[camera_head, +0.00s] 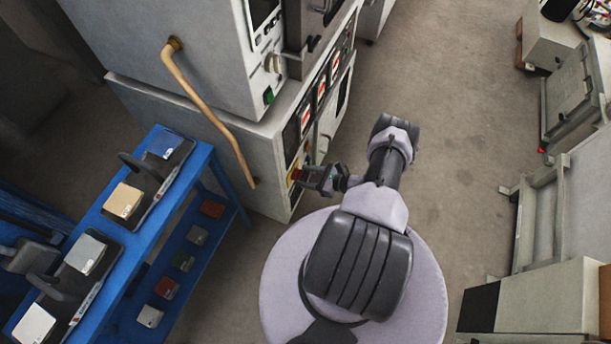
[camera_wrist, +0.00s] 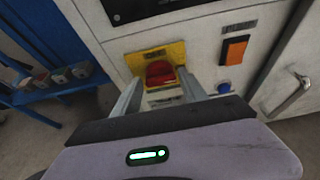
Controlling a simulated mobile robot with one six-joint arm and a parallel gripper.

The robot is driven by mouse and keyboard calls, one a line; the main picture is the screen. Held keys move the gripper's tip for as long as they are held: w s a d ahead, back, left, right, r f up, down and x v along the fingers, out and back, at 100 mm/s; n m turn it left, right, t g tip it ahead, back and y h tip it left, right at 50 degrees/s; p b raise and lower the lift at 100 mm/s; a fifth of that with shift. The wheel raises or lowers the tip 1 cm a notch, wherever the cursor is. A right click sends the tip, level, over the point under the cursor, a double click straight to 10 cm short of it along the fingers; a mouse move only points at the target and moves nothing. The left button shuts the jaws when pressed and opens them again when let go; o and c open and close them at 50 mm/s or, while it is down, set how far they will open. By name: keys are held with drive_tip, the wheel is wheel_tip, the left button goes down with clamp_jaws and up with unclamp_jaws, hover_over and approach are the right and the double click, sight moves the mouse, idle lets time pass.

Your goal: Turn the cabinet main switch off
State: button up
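The main switch is a red knob on a yellow plate; it shows in the wrist view (camera_wrist: 159,72) and on the lower cabinet's front in the head view (camera_head: 296,174). The cabinet (camera_head: 240,150) is light grey. My gripper (camera_wrist: 158,84) points at the switch, with one finger on each side of the knob. The fingers are apart, and a small gap seems to show beside the knob; I cannot tell whether either finger touches it. In the head view my gripper (camera_head: 306,177) is right at the cabinet front. The knob's exact angle is hard to read.
An orange switch (camera_wrist: 235,50) and a blue button (camera_wrist: 224,87) sit right of the main switch, then a door handle (camera_wrist: 292,93). A blue rack (camera_head: 130,240) with tile samples stands left. A tan pipe (camera_head: 205,110) runs down the cabinet side.

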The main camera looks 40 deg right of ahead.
drive_tip(key=c, duration=0.9)
drive_tip(key=shift+s+a+n+h+p, duration=0.2)
drive_tip(key=shift+n+h+p, duration=0.4)
drive_tip(key=shift+n+p, duration=0.4)
drive_tip(key=shift+a+f+n+t+h, duration=0.1)
drive_tip(key=shift+a+n+t+h, duration=0.1)
drive_tip(key=shift+n+t+h, duration=0.6)
drive_tip(key=shift+s+a+f+n+t+h+b, duration=0.1)
drive_tip(key=shift+n+t+h+b, duration=0.2)
drive_tip(key=shift+n, duration=0.5)
drive_tip(key=shift+w+a+f+n+t+h+b, duration=0.15)
drive_tip(key=shift+n+t+b, duration=0.15)
drive_tip(key=shift+n, duration=0.5)
drive_tip(key=shift+s+f+n+t+h+b, duration=0.15)
drive_tip(key=shift+n+t+h+b, duration=0.15)
drive_tip(key=shift+n, duration=0.5)
drive_tip(key=shift+r, duration=0.15)
